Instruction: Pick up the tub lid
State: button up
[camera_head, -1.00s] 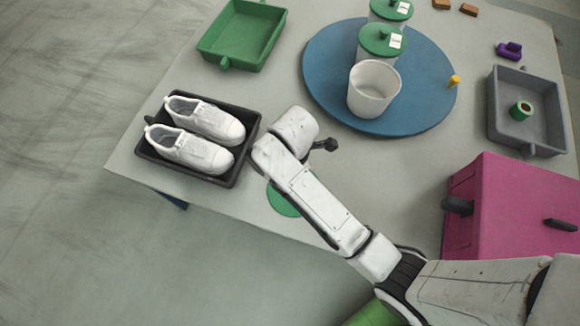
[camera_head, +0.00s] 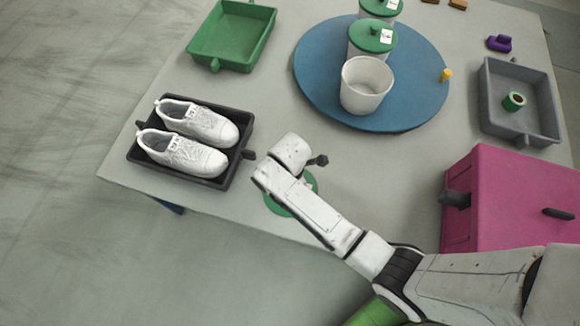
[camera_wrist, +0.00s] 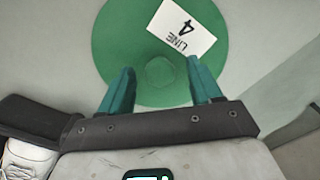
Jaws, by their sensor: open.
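The tub lid (camera_wrist: 130,50) is a round green disc with a small central knob and a white label reading "LINE 4". It lies on the grey table near its front edge, partly hidden behind my arm in the head view (camera_head: 275,203). My gripper (camera_wrist: 158,82) is open in the wrist view, with its two teal fingers over the lid, one on each side of the knob. Nothing is between the fingertips that I can see as held. In the head view the fingers are hidden by my arm. An open white tub (camera_head: 364,88) stands on the blue round board.
A black tray (camera_head: 232,178) with two white shoes is left of my arm. A magenta box (camera_head: 500,185) stands at the right. The blue board (camera_head: 320,75) also carries lidded tubs (camera_head: 372,38). Green (camera_head: 228,62) and grey (camera_head: 535,125) trays lie farther back.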

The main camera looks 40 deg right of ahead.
jog(key=c, duration=1.1)
jog(key=shift+r, duration=0.1)
